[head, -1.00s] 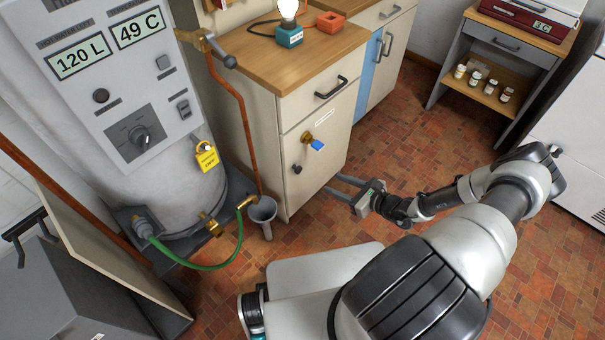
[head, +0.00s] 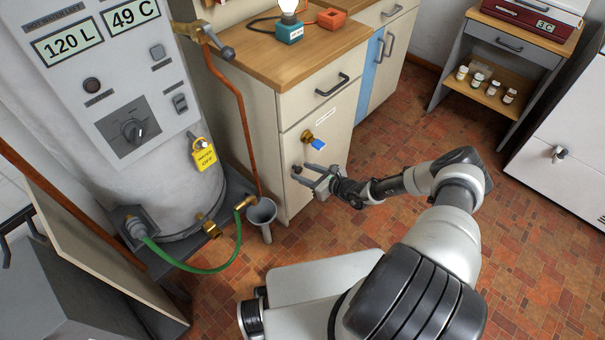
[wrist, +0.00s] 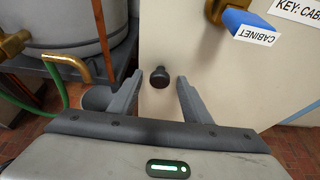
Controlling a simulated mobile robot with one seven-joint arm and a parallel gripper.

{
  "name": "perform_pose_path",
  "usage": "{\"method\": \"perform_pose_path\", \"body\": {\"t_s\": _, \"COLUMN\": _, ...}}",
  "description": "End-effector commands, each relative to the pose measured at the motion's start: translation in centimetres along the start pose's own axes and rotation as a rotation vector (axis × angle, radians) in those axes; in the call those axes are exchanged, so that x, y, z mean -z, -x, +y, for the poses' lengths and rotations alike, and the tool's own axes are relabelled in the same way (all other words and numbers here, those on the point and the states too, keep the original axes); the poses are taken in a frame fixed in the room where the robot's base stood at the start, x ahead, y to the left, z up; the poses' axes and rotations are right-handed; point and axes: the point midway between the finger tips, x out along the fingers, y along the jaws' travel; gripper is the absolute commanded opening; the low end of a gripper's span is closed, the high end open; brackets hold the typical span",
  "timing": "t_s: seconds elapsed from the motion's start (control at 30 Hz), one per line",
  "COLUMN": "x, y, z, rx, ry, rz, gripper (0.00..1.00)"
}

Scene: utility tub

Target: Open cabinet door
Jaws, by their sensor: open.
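The cabinet door (head: 336,130) is the cream front below a drawer, and it is closed. Its small dark knob (wrist: 160,77) sits low on the door's left side; it also shows in the head view (head: 296,169). A brass lock with a blue-tagged key (head: 312,140) is above and right of the knob, and the blue tag reads CABINET in the wrist view (wrist: 248,27). My gripper (head: 303,175) is open in front of the door. In the wrist view my fingers (wrist: 158,90) stand on either side of the knob, apart from it.
A grey water heater (head: 150,130) with a yellow tag stands left of the cabinet. A funnel (head: 262,214) and green hose (head: 205,262) are low between them. A drawer with a dark handle (head: 332,85) is above the door. Open tiled floor lies to the right.

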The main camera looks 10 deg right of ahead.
Motion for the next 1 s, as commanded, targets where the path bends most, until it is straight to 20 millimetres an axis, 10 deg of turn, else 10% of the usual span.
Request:
{"method": "perform_pose_path", "body": {"t_s": 0.4, "x": -0.03, "y": -1.0, "z": 0.01, "rx": 0.0, "ry": -0.001, "rz": 0.0, "gripper": 0.44}}
{"method": "perform_pose_path", "body": {"t_s": 0.67, "x": -0.02, "y": -0.98, "z": 0.0, "rx": 0.0, "ry": 0.0, "rz": 0.0, "gripper": 0.02}}
{"method": "perform_pose_path", "body": {"t_s": 1.0, "x": 0.2, "y": -0.43, "z": -0.06, "rx": -0.003, "ry": 0.001, "rz": 0.0, "gripper": 0.0}}
